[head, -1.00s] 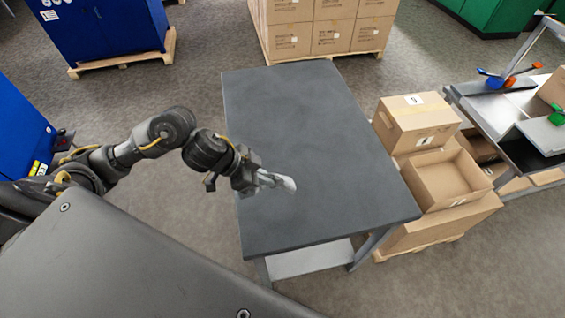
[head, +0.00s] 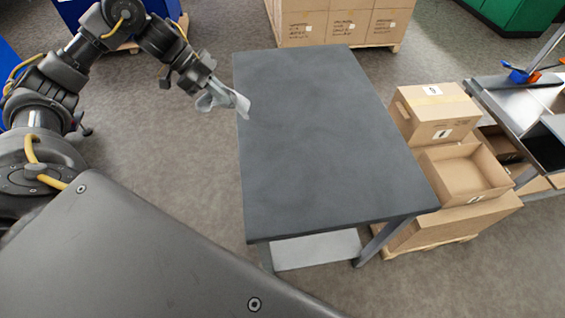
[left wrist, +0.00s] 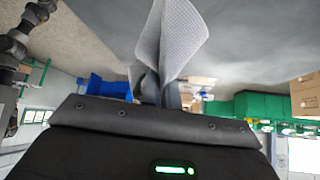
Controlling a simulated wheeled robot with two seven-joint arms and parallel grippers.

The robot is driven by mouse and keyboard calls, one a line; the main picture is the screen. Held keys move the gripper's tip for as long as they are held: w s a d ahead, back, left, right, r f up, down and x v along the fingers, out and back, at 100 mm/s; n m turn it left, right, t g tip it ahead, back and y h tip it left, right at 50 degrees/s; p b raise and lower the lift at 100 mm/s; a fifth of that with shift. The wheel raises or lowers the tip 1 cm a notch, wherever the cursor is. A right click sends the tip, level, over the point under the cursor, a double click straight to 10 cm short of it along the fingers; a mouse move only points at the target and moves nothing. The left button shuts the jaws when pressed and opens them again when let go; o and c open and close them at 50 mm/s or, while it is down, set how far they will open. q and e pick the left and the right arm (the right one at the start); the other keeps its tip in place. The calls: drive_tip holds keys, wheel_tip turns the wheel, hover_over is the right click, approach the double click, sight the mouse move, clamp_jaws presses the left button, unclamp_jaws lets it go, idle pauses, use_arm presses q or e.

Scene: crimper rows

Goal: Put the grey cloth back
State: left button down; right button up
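The grey cloth (head: 226,97) hangs bunched from my left gripper (head: 206,88) in the head view, at the left edge of the dark grey table (head: 320,140). In the left wrist view the cloth (left wrist: 178,38) spreads out from between the fingers, its textured weave showing. My left gripper is shut on the cloth. The fingertips are partly hidden by the cloth. The table top is bare. My right gripper is in neither view.
Cardboard boxes (head: 437,113) and an open carton (head: 463,176) stand right of the table. Stacked boxes (head: 335,22) sit on a pallet behind it. A metal workbench (head: 510,105) with coloured tools is at the far right. Open floor (head: 180,170) lies left of the table.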

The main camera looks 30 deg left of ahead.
use_arm(q)
drive_tip(key=s+d+p+x, duration=0.1)
drive_tip(key=x, duration=0.5)
drive_tip(key=d+r+p+x, duration=0.1)
drive_tip(key=x, duration=0.5)
drive_tip(key=s+d+p+x, duration=0.1)
drive_tip(key=p+x, duration=0.1)
drive_tip(key=x, duration=0.4)
drive_tip(key=shift+s+r, duration=0.25)
drive_tip(key=shift+f, duration=0.45)
drive_tip(key=c, duration=0.9)
unclamp_jaws()
drive_tip(key=shift+c, duration=0.2)
drive_tip(key=shift+r, duration=0.1)
